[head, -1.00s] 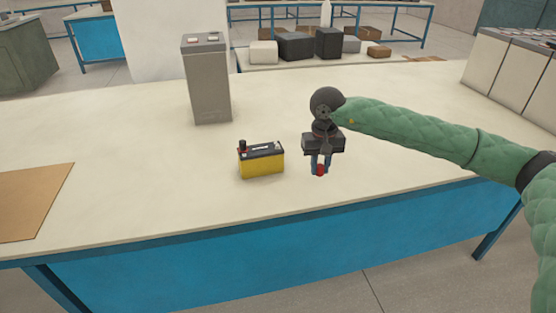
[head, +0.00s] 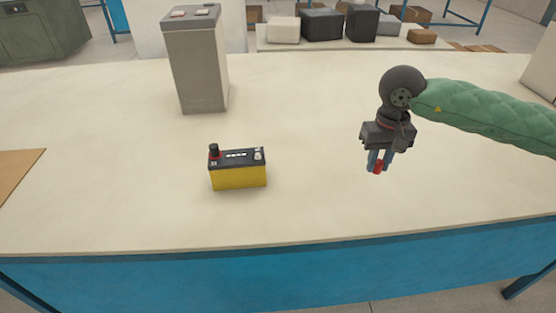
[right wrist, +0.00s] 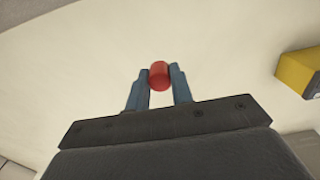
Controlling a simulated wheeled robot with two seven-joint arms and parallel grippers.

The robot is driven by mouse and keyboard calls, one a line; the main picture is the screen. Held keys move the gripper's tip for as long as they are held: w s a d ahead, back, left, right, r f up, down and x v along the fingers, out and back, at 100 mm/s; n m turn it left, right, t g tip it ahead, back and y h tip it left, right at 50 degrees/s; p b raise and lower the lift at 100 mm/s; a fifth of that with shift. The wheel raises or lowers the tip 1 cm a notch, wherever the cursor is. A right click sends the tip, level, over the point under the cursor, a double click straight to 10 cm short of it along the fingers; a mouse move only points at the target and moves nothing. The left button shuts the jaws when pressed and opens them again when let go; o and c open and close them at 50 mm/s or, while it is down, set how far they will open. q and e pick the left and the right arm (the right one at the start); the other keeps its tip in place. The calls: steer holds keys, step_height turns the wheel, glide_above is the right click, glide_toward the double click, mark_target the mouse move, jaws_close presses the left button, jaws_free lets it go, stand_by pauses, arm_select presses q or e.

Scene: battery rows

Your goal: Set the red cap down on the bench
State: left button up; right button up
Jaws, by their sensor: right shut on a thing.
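The red cap (head: 377,167) is small and round. It sits between the blue fingertips of my right gripper (head: 379,163), which is shut on it. The cap also shows between the fingers in the right wrist view (right wrist: 159,75). The gripper points down over the right part of the pale bench top (head: 310,215). I cannot tell exactly how far the cap is above the bench. My left gripper is in neither view.
A yellow and black battery (head: 238,170) with a black cap on one post stands left of the gripper. A tall grey battery (head: 196,65) stands behind it. Brown board (head: 15,175) lies at the left edge. The bench around the gripper is clear.

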steer(key=shift+s+a+r, duration=0.15)
steer(key=shift+s+a, duration=0.05)
steer(key=p, duration=0.3)
glide_above(334, 177)
steer(key=f, duration=0.6)
steer(key=shift+s+d+f, duration=0.1)
steer(key=shift+d+f, duration=0.1)
steer(key=shift+f, duration=0.15)
steer(key=shift+a+f, duration=0.15)
steer(key=shift+f, duration=0.15)
step_height(334, 177, down, 3)
steer(key=shift+r+p, duration=0.15)
steer(key=shift+p, duration=0.2)
steer(key=shift+f, duration=0.55)
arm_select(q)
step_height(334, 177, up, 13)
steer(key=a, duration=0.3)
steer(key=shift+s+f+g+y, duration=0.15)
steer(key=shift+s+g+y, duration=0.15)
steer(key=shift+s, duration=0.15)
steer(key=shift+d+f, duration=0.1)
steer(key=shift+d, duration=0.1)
